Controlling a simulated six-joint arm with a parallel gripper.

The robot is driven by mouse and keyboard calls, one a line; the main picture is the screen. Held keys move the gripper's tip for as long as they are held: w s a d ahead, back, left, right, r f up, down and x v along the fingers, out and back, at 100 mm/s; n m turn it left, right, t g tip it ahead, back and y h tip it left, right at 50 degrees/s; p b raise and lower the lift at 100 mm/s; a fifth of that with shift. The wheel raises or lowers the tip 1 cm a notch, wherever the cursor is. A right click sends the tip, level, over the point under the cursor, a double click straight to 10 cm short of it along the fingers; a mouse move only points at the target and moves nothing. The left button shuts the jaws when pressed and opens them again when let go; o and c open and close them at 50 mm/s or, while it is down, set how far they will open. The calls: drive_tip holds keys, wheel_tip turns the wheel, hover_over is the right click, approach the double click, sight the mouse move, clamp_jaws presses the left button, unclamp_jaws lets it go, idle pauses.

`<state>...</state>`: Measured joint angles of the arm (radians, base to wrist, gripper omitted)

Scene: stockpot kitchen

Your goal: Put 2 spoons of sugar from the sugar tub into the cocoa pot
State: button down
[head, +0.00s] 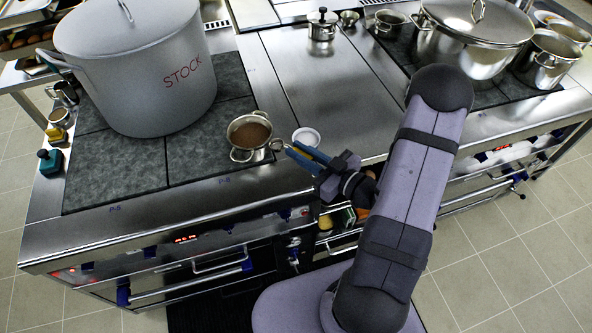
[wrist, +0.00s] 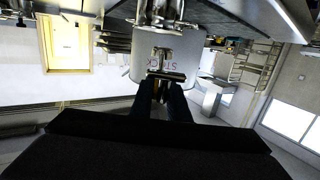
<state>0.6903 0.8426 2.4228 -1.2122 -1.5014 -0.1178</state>
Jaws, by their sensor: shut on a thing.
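The cocoa pot (head: 240,153) is a small two-handled metal pot with brown contents, on the dark hob tile near the front edge. A small round white-filled tub (head: 306,131), which looks like the sugar tub, stands to its right on the steel top. My gripper (head: 288,149), with blue fingers, is in front of the tub and just right of the pot. In the wrist view my gripper (wrist: 160,88) is shut on a slim metal thing (wrist: 165,75), apparently a spoon. Its bowl and any load cannot be made out.
A large grey pot marked STOCK (head: 145,80) stands behind and left of the cocoa pot. A big lidded steel pot (head: 470,45) and smaller pots stand at the back right. The steel top (head: 320,85) behind the tub is mostly clear.

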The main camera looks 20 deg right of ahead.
drive_tip(key=w+d+r, duration=0.3)
drive_tip(key=w+d, duration=0.3)
drive_tip(key=w, duration=0.1)
drive_tip(key=d+f+m+h, duration=0.2)
drive_tip(key=d+f+h, duration=0.1)
drive_tip(key=f, duration=0.2)
drive_tip(key=shift+w+d+f+g+h+p, duration=0.3)
drive_tip(key=shift+w+d+f+h, duration=0.05)
drive_tip(key=shift+w+h, duration=0.1)
drive_tip(key=shift+f+b, duration=0.15)
drive_tip(key=shift+b, duration=0.2)
drive_tip(key=shift+f+b, duration=3)
drive_tip(key=shift+f, duration=0.6)
drive_tip(key=shift+w+a, duration=0.2)
drive_tip(key=shift+w, duration=0.35)
